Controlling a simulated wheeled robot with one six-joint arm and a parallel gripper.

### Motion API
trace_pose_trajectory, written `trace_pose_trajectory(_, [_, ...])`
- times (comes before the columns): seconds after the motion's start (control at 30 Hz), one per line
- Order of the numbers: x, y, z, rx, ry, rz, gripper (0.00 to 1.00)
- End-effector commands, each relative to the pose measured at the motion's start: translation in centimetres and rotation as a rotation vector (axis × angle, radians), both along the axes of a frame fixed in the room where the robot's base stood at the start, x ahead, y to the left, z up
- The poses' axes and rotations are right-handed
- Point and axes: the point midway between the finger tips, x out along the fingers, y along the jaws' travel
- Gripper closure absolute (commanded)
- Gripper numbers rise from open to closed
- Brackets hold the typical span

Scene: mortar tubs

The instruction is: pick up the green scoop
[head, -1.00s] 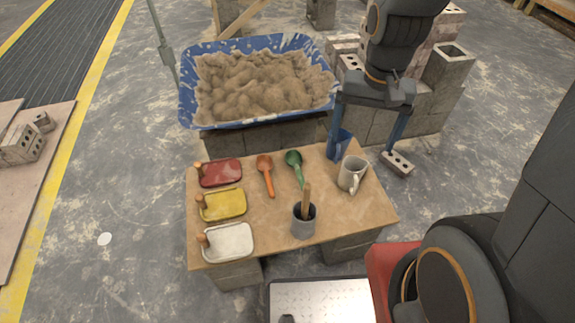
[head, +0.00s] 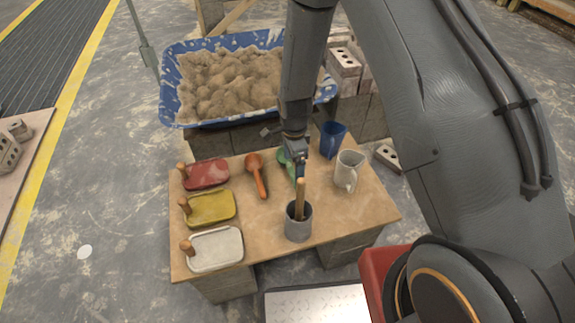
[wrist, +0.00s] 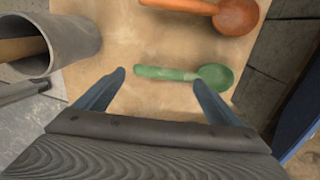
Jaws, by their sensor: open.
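The green scoop (wrist: 212,76) lies on the table between and just beyond my open fingertips in the wrist view, its handle to the left and its bowl to the right. In the head view the green scoop (head: 283,160) is mostly hidden behind my gripper (head: 298,165). My gripper (wrist: 160,82) is open and empty, above the tabletop. I cannot tell its exact height over the scoop. The orange scoop (head: 256,175) lies to the left of the green one; it also shows at the top of the wrist view (wrist: 235,15).
A grey cup with a wooden handle in it (head: 298,228) stands in front of my gripper. A pale mug (head: 348,171) and a blue cup (head: 333,138) stand to the right. Red, yellow and white floats (head: 208,174) lie at left. A blue tub (head: 170,92) of mortar is behind.

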Motion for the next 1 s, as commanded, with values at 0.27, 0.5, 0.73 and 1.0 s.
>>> trace_pose_trajectory(0.27, [0.0, -0.2, -2.8, 0.000, 0.002, 0.000, 0.12])
trace_pose_trajectory(0.5, [0.1, -0.4, -6.0, 0.000, 0.002, 0.002, 0.12])
trace_pose_trajectory(0.73, [0.2, -0.4, -6.9, 0.000, -0.001, 0.002, 0.12])
trace_pose_trajectory(1.0, [0.2, -0.4, -6.9, 0.000, 0.000, 0.002, 0.34])
